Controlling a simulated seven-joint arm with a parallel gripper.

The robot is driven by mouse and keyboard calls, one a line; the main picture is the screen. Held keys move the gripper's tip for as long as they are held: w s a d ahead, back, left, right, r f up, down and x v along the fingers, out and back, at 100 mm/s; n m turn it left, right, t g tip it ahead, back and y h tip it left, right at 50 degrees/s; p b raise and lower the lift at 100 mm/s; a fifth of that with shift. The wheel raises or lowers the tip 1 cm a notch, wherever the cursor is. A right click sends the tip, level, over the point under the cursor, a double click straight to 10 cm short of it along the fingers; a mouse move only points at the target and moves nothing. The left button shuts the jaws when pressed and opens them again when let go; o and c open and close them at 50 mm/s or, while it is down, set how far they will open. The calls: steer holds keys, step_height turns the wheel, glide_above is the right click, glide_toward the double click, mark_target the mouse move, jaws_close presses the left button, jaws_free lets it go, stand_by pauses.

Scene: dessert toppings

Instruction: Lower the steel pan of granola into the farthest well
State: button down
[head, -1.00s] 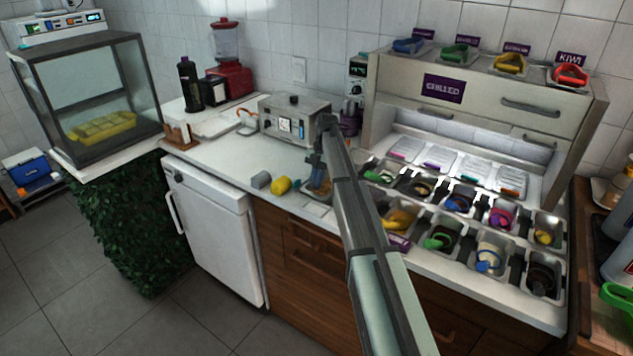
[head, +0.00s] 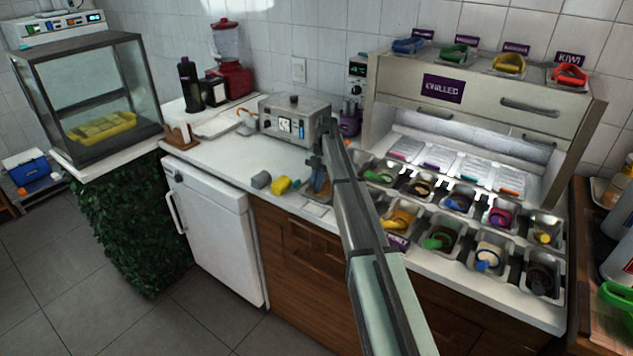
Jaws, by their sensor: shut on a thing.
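My gripper (head: 316,172) is at the far end of my arm, low over the counter left of the topping station. It is shut on the steel pan of granola (head: 318,207), whose brown contents show just below the fingers. My arm hides part of the pan, so I cannot tell whether it touches the counter. The topping station (head: 478,282) has two rows of steel wells, right of my gripper. The wells I can see hold pans with coloured utensils. My arm crosses the station's left edge, and I cannot make out an empty well.
A yellow object (head: 280,185) and a grey cylinder (head: 261,180) lie on the counter just left of the pan. A steel appliance (head: 293,120) stands behind. Labelled scoops sit on the chilled cabinet (head: 490,85). The counter front at left is clear.

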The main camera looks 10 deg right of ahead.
steer(key=shift+f, duration=0.65)
steer(key=shift+a, duration=0.1)
steer(key=shift+s+f, duration=0.1)
steer(key=shift+f, duration=0.45)
steer(key=c, duration=1.2)
jaws_free()
steer(key=c, duration=0.3)
steer(key=shift+r, duration=0.25)
